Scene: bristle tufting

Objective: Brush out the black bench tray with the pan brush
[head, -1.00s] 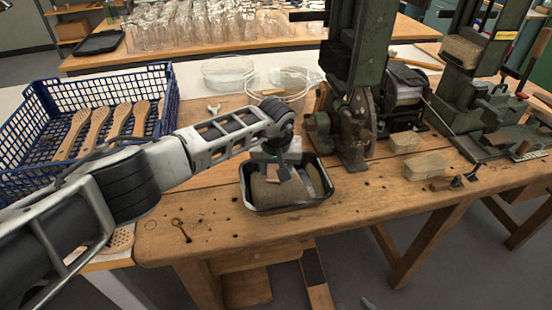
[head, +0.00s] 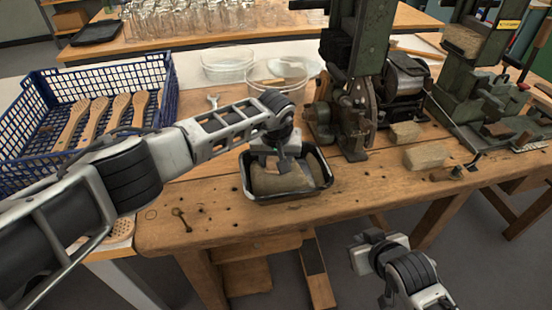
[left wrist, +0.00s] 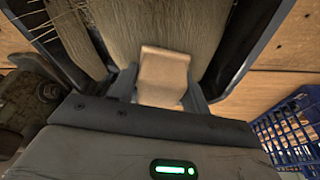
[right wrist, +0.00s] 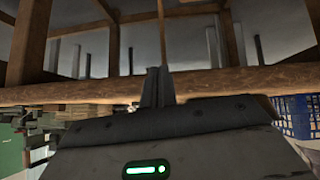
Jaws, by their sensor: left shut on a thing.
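The black bench tray (head: 247,188) sits on the wooden bench, with tan-brown fibre bundles (head: 285,183) in it. My left gripper (head: 283,160) points down into the tray. In the left wrist view it is shut on a pale wooden block-like piece (left wrist: 163,72), which looks like the pan brush's handle. Whether bristles lie beneath it is hidden. The tray wall (left wrist: 240,50) and fibres (left wrist: 190,25) show around it. My right gripper (head: 368,243) is empty in front of the bench, below its front edge. Its fingers look closed together in the right wrist view (right wrist: 157,85).
A blue crate (head: 168,90) with several wooden brush bodies stands at the left. Clear round tubs (head: 228,66) are behind the tray. A green machine (head: 350,110) stands close to the tray's right. Wooden blocks (head: 425,156) lie farther right. The bench front is mostly clear.

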